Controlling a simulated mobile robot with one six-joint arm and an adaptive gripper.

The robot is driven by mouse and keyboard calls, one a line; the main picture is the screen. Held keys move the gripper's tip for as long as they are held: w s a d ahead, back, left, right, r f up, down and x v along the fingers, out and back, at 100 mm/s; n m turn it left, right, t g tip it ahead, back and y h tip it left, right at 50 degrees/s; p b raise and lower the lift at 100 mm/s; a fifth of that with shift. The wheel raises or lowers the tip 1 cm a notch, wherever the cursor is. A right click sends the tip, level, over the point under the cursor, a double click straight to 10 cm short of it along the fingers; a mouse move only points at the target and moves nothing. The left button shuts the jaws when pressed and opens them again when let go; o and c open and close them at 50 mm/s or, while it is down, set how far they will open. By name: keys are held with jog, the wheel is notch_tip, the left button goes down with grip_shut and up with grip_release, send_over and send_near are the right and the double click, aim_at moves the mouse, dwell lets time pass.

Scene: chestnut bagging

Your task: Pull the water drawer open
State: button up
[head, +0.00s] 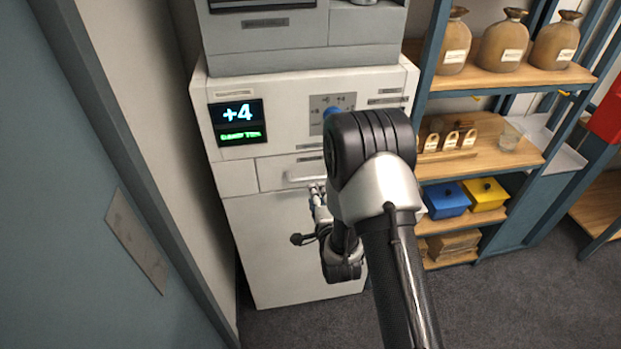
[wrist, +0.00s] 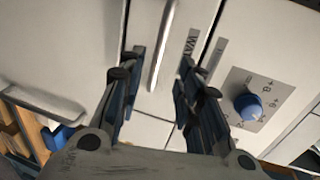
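The water drawer (head: 282,172) is a white front on the machine, and it looks shut. Its pale bar handle (head: 305,176) is partly covered by my arm. In the wrist view the handle (wrist: 164,42) runs lengthwise between the two fingers, beside a partly visible label (wrist: 192,42) that begins "WA". My gripper (wrist: 162,62) is open, with one finger on each side of the handle and visible gaps to it. I cannot tell how deep the fingers reach around the bar. In the head view my gripper (head: 318,190) is just below the handle, mostly hidden.
A display (head: 238,121) reads +4. A blue knob (wrist: 248,107) sits on a dial plate near the drawer. Shelves with sacks (head: 502,42) and blue and yellow boxes (head: 446,199) stand at right. A blue-grey panel (head: 70,200) is close at left.

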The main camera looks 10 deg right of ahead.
aim_at(312, 180)
jog(key=x, duration=1)
jog(key=shift+w, duration=0.25)
jog(key=shift+c, duration=0.6)
grip_shut()
